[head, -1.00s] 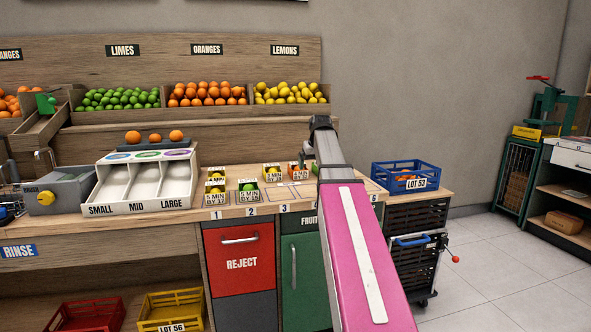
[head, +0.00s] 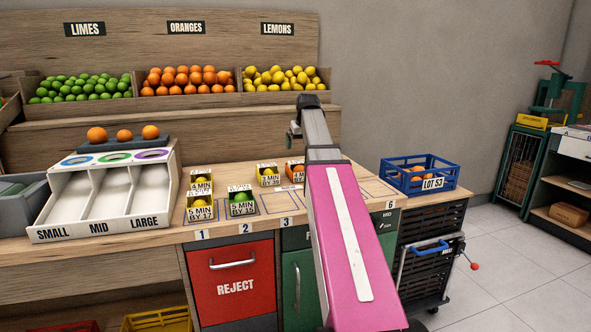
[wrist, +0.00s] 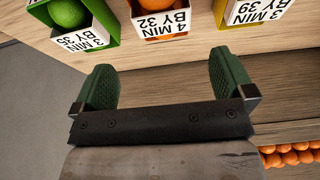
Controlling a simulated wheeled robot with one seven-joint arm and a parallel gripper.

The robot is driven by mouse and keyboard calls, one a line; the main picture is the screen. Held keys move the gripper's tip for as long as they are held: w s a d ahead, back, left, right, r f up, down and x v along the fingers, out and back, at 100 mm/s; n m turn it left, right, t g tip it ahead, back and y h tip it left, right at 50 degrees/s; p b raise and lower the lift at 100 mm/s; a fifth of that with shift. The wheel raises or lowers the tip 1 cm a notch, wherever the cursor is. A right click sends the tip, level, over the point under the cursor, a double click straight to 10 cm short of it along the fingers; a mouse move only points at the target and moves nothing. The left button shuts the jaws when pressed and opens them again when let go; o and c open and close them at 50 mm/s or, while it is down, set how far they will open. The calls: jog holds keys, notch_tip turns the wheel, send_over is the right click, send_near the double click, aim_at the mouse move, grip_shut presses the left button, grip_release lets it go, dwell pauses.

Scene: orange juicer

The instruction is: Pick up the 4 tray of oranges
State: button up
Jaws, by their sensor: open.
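The tray of oranges (wrist: 160,33) has a card reading "4 MIN BY 32" and shows at the top of the wrist view, with orange fruit in it. In the head view the orange tray (head: 295,178) stands on the counter, partly hidden by my arm. My gripper (wrist: 164,78) is open and empty. Its two green-padded fingers point toward the tray row, with bare wood between them and the orange tray. The gap between the fingers lines up roughly with this tray. In the head view my arm mostly hides the gripper.
A green lime tray (wrist: 72,25) and a yellow-edged tray (wrist: 245,10) flank the orange tray in the wrist view. More small trays, such as the lime one (head: 241,207), stand on the counter. A sorter (head: 105,195) is at left; a blue crate (head: 418,184) is at right.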

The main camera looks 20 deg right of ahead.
aim_at(298, 162)
jog(key=x, duration=0.9)
jog(key=shift+w+a+f, duration=0.1)
jog(key=shift+a+f, duration=0.05)
jog(key=shift+w+f, duration=0.15)
jog(key=shift+f, duration=0.3)
jog(key=shift+f, duration=0.25)
jog(key=shift+c, duration=0.3)
jog(key=c, duration=0.8)
